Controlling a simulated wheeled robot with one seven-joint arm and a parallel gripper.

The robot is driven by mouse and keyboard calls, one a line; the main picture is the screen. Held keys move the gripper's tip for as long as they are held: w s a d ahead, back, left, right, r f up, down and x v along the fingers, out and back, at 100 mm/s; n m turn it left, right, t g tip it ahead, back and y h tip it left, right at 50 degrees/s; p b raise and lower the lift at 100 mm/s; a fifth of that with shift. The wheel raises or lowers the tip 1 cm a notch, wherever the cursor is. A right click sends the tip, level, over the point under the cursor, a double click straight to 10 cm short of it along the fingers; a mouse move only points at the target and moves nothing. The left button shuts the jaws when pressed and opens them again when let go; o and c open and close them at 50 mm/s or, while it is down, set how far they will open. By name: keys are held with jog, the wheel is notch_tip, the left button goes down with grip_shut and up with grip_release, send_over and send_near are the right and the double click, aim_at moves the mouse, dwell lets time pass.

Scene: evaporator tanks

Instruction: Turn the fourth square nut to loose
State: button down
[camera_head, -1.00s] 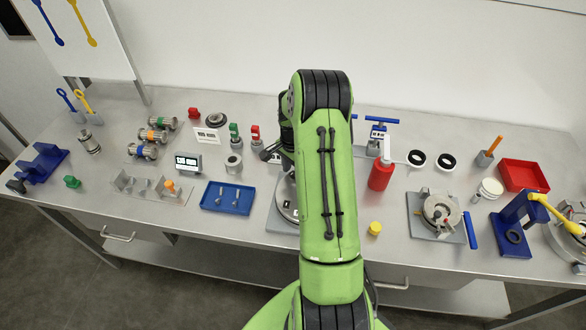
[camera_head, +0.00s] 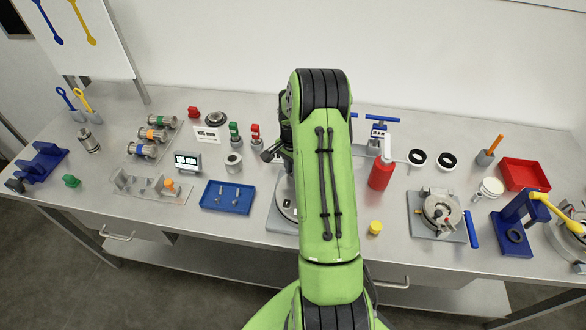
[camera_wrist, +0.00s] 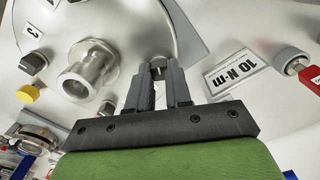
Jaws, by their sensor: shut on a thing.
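In the wrist view my gripper (camera_wrist: 160,75) points down at a round metal tank lid (camera_wrist: 140,22). Its two dark fingers are closed around a small metal nut (camera_wrist: 158,63) near the lid's rim; the fingers hide most of it. A wide silver flanged tube (camera_wrist: 88,70) stands on the lid to the left. Another small nut (camera_wrist: 33,62) sits farther left, near a label reading "3" (camera_wrist: 34,31). In the head view the lid's grey base (camera_head: 283,218) shows beside my green arm, which hides the gripper and nuts.
In the head view, a blue tray (camera_head: 228,197) stands left of my arm, a red bottle (camera_head: 381,173) and yellow cap (camera_head: 375,228) right.

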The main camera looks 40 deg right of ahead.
jog(key=shift+n+b, duration=0.9)
jog(key=shift+n, duration=1.6)
jog(key=c, duration=1)
grip_release()
jog(key=shift+c, duration=0.2)
notch_tip(320, 180, up, 16)
jog(key=shift+p, duration=0.35)
jog(key=shift+f, duration=0.1)
